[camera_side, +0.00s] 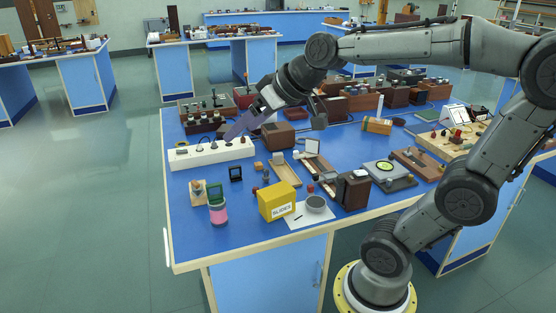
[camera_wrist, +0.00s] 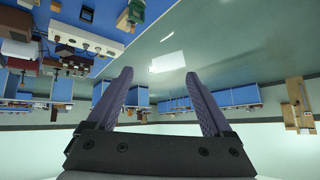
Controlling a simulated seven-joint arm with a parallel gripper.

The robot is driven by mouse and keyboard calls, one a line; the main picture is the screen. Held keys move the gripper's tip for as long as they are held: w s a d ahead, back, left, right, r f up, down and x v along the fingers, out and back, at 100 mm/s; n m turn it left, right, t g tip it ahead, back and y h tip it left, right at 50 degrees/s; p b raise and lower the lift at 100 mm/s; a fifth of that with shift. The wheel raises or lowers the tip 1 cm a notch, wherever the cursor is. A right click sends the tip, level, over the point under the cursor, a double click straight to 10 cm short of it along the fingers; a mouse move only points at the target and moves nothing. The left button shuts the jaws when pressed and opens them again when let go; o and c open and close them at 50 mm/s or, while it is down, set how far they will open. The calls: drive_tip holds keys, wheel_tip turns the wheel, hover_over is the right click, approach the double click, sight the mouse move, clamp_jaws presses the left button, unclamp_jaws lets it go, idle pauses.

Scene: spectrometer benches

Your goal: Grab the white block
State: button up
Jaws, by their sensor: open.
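A long white block (camera_side: 208,154) with dark round fittings along its top lies at the left side of the blue bench. It also shows in the wrist view (camera_wrist: 86,38), at the upper left, outside the space between my fingers. My gripper (camera_side: 230,137) has purple fingers and hangs tilted down to the left, near the right half of the block. Whether the fingertips touch it cannot be told from the side view. In the wrist view the fingers of my gripper (camera_wrist: 160,73) are spread apart with nothing between them.
A yellow slides box (camera_side: 276,201), a pink-and-green jar (camera_side: 217,208) and a small dark frame (camera_side: 236,173) stand in front of the block. Dark wooden racks (camera_side: 205,123) stand behind it. A brown box (camera_side: 278,135) is to its right. The bench's left front corner is bare.

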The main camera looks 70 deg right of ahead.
drive_tip(key=w+d+m+t+h, duration=0.2)
drive_tip(key=w+d, duration=0.6)
drive_tip(key=d, duration=0.2)
drive_tip(key=d+f+m+g+h, duration=0.2)
drive_tip(key=d+m+h, duration=0.2)
drive_tip(key=d, duration=1)
drive_tip(key=d+f+m+g+h, duration=0.1)
drive_tip(key=d+f+m+h, duration=0.3)
drive_tip(key=d, duration=0.9)
drive_tip(key=n, duration=0.1)
approach(279, 155)
drive_tip(key=shift+w+d+f+h, duration=0.3)
drive_tip(key=shift+w+d+f, duration=0.3)
drive_tip(key=shift+f, duration=0.1)
drive_tip(key=shift+w+d+f, duration=0.3)
drive_tip(key=shift+d+f, duration=0.05)
drive_tip(key=shift+d, duration=0.1)
drive_tip(key=shift+x, duration=3.1)
drive_tip(key=shift+r, duration=0.15)
clamp_jaws()
